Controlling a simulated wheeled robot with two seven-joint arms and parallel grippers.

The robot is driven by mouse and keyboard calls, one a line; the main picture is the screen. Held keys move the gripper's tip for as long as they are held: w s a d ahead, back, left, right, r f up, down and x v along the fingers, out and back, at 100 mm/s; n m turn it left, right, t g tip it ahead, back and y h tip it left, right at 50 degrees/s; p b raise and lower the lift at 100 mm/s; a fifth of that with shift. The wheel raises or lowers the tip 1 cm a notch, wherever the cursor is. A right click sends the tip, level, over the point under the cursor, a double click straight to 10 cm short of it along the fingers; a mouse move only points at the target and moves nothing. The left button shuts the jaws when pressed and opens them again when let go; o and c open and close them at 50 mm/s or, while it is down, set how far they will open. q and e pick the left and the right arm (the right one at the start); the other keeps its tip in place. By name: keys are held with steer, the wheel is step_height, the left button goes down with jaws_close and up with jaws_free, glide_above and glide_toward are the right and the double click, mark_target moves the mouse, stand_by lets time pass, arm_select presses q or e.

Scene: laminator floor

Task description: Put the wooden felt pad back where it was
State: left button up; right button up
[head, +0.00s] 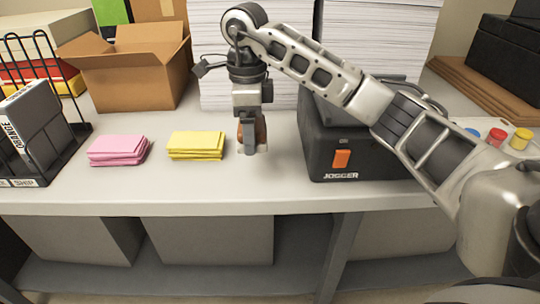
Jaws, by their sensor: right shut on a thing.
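My right gripper (252,146) points down above the grey table (215,187), between the yellow stack and the black jogger machine. It is shut on a small brown wooden thing, the wooden felt pad (261,132), which is mostly hidden by the fingers. I cannot tell whether the pad touches the table top. My left gripper is not in view.
A yellow stack (195,146) and a pink stack (118,150) lie left of the gripper. The black jogger (345,167) stands close on its right. Tall white paper stacks (215,70) and an open cardboard box (125,75) are behind. The front table strip is clear.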

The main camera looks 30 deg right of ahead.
glide_above(271, 170)
steer(key=f, duration=0.5)
steer(key=shift+w+a, duration=0.1)
steer(key=shift+a, duration=0.1)
step_height(271, 170, down, 2)
steer(key=shift+d+f+p, duration=0.15)
steer(key=shift+f+p, duration=0.05)
steer(key=shift+p, duration=0.4)
steer(key=shift+f, duration=0.55)
steer(key=shift+f, duration=0.1)
steer(key=o, duration=0.9)
step_height(271, 170, up, 12)
steer(key=shift+r, duration=0.15)
